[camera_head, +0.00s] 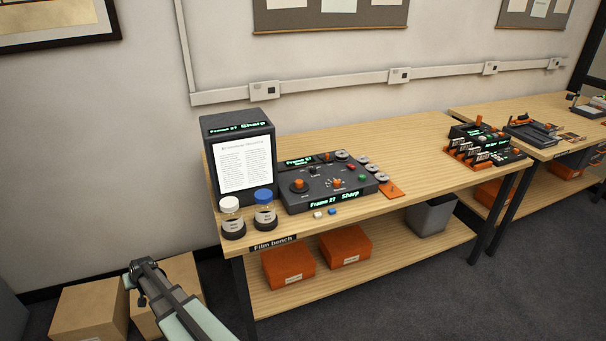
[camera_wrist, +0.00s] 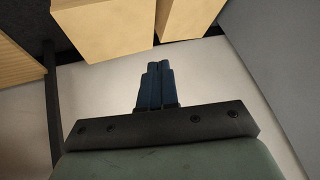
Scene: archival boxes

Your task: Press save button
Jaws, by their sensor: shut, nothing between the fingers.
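A dark control panel (camera_head: 318,200) lies on the film bench, with orange knobs, a small red button (camera_head: 351,167) and a green button (camera_head: 362,178). I cannot read which control is the save button. Behind it on the left stands a screen (camera_head: 243,163) with a lit page of text and "Frame 27 Sharp" above. My gripper shows in the wrist view (camera_wrist: 158,72), its blue fingers shut together and empty. My arm is at the lower left of the head view, below and left of the bench, well apart from the panel.
Small white and blue pieces lie before the panel. Orange boxes (camera_head: 288,263) sit on the lower shelf. Cardboard boxes (camera_head: 88,312) stand on the floor near my arm.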

